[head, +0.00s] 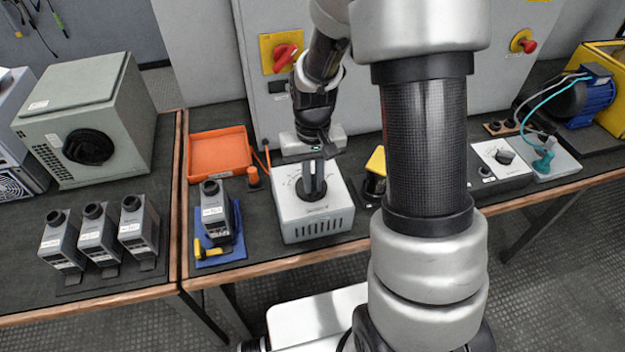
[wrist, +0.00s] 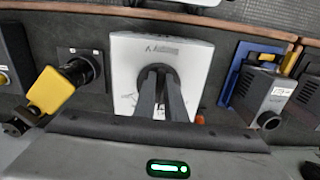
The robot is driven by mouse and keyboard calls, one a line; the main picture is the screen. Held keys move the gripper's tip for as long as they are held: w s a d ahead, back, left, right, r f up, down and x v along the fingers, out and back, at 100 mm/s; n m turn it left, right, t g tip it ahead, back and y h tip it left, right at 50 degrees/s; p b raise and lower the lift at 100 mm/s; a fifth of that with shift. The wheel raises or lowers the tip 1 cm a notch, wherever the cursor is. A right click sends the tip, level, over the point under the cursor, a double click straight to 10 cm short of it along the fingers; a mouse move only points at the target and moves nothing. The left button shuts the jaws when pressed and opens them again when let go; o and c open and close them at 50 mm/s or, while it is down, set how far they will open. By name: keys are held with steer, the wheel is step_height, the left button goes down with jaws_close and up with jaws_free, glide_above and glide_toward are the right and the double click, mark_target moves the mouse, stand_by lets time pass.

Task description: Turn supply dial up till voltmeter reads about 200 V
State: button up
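The supply is a light grey box (head: 330,220) with a round black dial (head: 313,197) on its sloped top. The box also shows in the wrist view (wrist: 200,60), with the dial behind my fingers. My gripper (head: 314,180) is over the dial, its two dark fingers pointing down at it. In the wrist view my gripper (wrist: 158,80) has its fingers close together with a narrow gap at the dial. Whether they press on the dial's grip is hidden. No voltmeter reading can be made out in either view.
An orange tray (head: 218,153) and a device on a blue stand (head: 222,250) are left of the supply. A yellow-topped part (head: 377,161) stands close on its right, partly behind my arm. Farther right are a white-faced panel (head: 500,155) and a blue motor (head: 592,95).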

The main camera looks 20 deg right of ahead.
mark_target(313, 185)
steer(key=o, duration=0.4)
steer(key=shift+r, duration=0.1)
step_height(313, 185, up, 17)
steer(key=p, duration=0.2)
steer(key=shift+r+p, duration=0.15)
steer(key=shift+p, duration=0.2)
stand_by(1.1)
